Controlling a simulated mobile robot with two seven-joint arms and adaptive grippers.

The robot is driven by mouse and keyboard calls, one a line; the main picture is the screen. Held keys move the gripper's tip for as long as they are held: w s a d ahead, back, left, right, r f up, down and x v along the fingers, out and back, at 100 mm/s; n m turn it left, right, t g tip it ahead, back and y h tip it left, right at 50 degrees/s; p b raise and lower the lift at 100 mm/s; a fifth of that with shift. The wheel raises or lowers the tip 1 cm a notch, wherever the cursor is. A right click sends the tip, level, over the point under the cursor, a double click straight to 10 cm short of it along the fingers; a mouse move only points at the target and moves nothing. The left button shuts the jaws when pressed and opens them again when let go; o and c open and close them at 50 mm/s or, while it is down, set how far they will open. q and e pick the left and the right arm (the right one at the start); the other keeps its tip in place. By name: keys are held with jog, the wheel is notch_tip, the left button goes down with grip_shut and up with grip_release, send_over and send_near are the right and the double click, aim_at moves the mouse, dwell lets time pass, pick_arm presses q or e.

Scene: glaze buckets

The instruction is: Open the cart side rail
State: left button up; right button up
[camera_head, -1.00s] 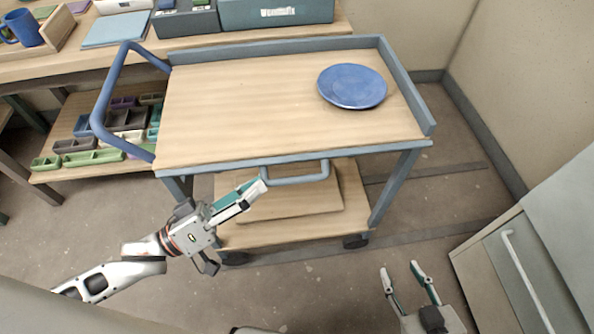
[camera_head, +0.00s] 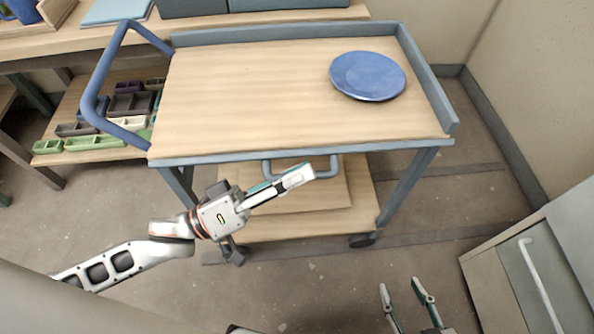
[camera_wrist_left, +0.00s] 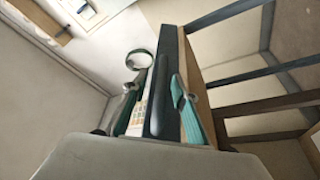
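The cart (camera_head: 290,100) has a wooden top with a grey-blue frame. Its side rail (camera_head: 268,170), a grey-blue U-shaped bar, hangs below the front edge of the top. My left gripper (camera_head: 303,174) is at the rail's middle and hides part of it. In the left wrist view, the fingers of my left gripper (camera_wrist_left: 158,98) stand apart, with a dark grey-blue bar (camera_wrist_left: 156,85) of the cart seen between them. I cannot tell whether they touch it. My right gripper (camera_head: 402,286) is open and empty, low in the head view, away from the cart.
A blue plate (camera_head: 367,76) lies on the cart top at the right. The blue push handle (camera_head: 92,90) is at the cart's left end. A workbench (camera_head: 60,48) stands behind, and a cabinet (camera_head: 525,270) is at the lower right. The floor before the cart is clear.

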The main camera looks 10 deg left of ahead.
aim_at(324, 177)
pick_arm(q)
grip_shut()
